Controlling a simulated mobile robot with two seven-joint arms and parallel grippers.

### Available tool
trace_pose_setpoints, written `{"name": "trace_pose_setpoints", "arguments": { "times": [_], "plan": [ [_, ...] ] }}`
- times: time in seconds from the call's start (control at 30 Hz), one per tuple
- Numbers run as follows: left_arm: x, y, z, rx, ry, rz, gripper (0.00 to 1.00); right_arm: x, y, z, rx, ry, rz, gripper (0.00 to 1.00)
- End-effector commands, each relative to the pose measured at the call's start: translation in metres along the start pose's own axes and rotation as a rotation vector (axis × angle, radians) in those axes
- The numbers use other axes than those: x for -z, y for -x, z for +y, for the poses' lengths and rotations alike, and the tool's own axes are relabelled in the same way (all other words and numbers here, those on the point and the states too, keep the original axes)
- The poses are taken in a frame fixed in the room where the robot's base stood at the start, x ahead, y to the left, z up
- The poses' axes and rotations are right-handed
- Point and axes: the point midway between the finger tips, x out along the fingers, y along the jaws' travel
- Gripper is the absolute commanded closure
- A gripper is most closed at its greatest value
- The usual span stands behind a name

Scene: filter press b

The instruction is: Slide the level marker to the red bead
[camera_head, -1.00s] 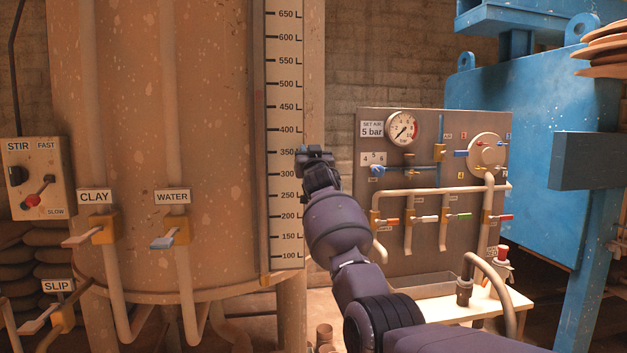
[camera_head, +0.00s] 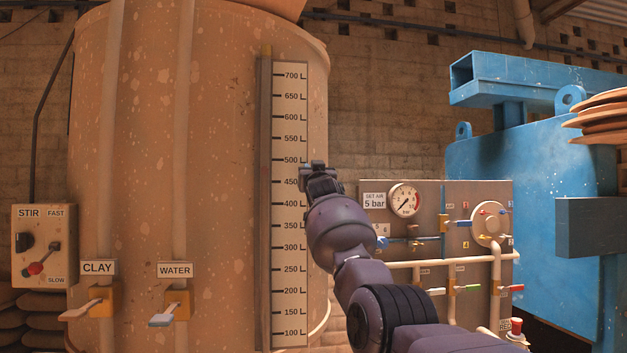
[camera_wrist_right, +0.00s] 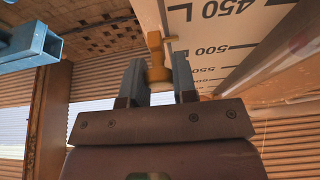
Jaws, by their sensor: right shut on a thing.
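My right gripper (camera_head: 318,168) is at the right edge of the white level scale (camera_head: 291,220) on the tank, between the 450 and 500 marks. In the right wrist view my right gripper (camera_wrist_right: 158,82) is shut on a small yellow-brown piece, the level marker (camera_wrist_right: 157,58), beside the scale. The marker is hidden in the head view. A sight tube (camera_head: 265,200) runs along the scale's left side. A faint reddish patch (camera_wrist_right: 297,43) shows on the tube in the right wrist view; I cannot tell whether it is the red bead. My left gripper is out of view.
The tank (camera_head: 215,130) has CLAY (camera_head: 88,305) and WATER (camera_head: 172,308) levers. The STIR box (camera_head: 43,245) is at left. A gauge panel (camera_head: 440,250) stands behind my right arm, with a blue press (camera_head: 530,180) further right.

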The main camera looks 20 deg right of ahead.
Motion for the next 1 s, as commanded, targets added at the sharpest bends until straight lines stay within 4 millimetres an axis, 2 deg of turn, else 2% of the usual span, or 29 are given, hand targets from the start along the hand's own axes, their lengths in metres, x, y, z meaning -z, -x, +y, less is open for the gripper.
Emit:
{"name": "trace_pose_setpoints", "arguments": {
  "times": [0.3,0.33,0.47,1.0],
  "plan": [
    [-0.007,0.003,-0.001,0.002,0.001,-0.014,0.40,0.000,0.000,0.000,0.000,0.000,0.000,1.00],
    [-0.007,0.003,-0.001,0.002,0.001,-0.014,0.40,0.000,0.000,0.000,0.000,0.000,0.000,0.69],
    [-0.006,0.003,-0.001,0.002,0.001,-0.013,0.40,0.000,0.000,0.000,0.000,0.000,0.000,0.49],
    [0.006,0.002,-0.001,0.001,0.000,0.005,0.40,0.001,0.007,0.003,-0.006,0.003,0.001,0.49]
  ]
}}
